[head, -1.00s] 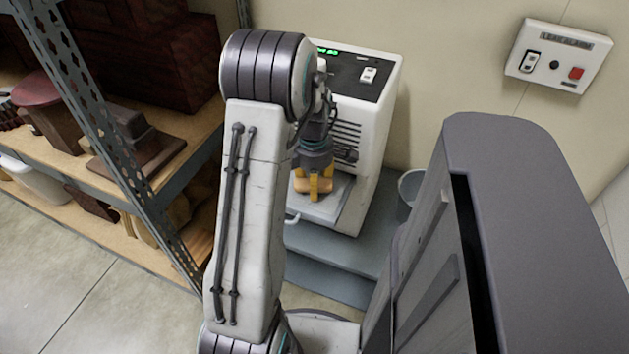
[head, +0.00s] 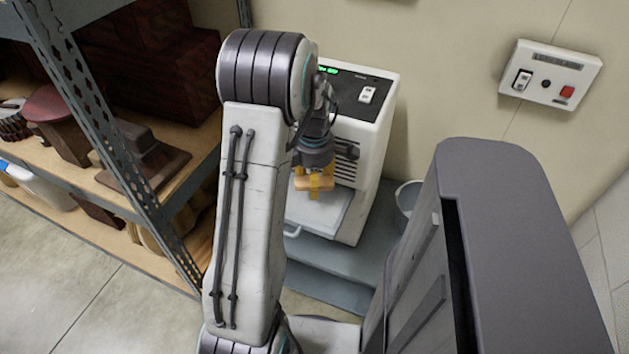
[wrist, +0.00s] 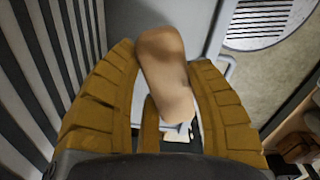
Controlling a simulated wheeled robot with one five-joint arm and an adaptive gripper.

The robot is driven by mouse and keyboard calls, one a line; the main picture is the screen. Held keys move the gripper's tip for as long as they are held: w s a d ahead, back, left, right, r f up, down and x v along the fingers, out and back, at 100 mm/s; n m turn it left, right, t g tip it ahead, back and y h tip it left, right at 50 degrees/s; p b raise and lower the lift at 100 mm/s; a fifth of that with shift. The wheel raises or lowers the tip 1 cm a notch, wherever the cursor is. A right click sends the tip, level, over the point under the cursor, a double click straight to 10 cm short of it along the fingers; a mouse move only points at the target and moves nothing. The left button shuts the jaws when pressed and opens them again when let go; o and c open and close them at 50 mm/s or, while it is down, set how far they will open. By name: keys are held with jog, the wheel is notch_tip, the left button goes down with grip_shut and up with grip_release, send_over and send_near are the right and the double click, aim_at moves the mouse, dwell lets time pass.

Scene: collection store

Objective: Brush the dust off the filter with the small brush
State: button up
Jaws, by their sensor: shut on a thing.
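My gripper (head: 315,184) is shut on a small brush with a tan wooden handle (wrist: 165,75). The brush lies crosswise between the yellow fingers, and its pale end shows low in the wrist view. A white machine (head: 378,125) with a green display and dark louvres stands against the wall. A pale flat panel with a handle, apparently the filter (head: 318,213), sticks out at its lower front. My gripper is over this panel, close to the louvres. I cannot tell whether the bristles touch it. Dust is not discernible.
The machine stands on a grey stepped plinth (head: 335,290), with a grey bucket (head: 407,197) to its right. A metal shelf (head: 120,150) with wooden objects stands close on the left. An alarm box (head: 550,75) is on the wall. Open floor (head: 60,285) lies at lower left.

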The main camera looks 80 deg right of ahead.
jog(key=shift+r, duration=0.1)
jog(key=shift+r+p, duration=1.2)
jog(key=shift+r, duration=0.25)
jog(key=shift+s, duration=0.1)
